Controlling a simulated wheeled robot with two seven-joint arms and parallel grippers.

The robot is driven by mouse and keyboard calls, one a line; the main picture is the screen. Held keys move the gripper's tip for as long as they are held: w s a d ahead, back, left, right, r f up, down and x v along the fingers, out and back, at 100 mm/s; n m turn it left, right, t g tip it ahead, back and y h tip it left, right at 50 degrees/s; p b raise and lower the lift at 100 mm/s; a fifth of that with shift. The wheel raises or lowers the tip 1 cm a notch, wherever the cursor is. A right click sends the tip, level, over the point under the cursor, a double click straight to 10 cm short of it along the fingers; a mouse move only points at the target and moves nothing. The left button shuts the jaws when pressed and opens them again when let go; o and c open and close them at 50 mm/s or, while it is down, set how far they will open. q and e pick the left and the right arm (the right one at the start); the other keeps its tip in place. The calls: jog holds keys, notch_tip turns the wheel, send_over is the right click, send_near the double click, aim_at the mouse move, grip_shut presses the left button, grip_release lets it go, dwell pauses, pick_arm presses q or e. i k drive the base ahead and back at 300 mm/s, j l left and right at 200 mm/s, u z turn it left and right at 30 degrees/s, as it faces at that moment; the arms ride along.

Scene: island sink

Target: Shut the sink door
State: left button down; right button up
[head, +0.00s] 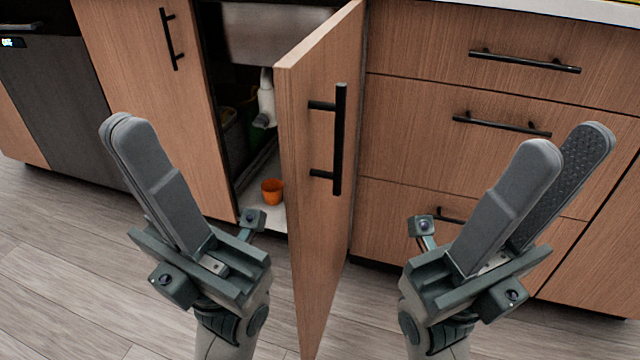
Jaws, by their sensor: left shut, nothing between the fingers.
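The sink door (310,220) is a wooden cabinet door with a black bar handle (339,140). It stands swung far open, hinged on its right side, with its free edge pointing towards me. My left gripper (122,122) is shut and empty, left of the door and in front of the left cabinet panel. My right gripper (566,142) is open and empty, right of the door and in front of the drawers. Neither gripper appears to touch the door. The door hides part of the cabinet inside.
Inside the open cabinet are an orange cup (272,191), a white drain pipe (266,100) and dark bins (232,140). A closed cabinet door (150,70) and a dark appliance (60,100) stand at left. Closed drawers (480,100) are at right. The wooden floor (60,280) is clear.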

aim_at(317, 83)
jog(key=k+l+u, duration=0.55)
jog(key=l+u, duration=0.15)
jog(key=l, duration=0.15)
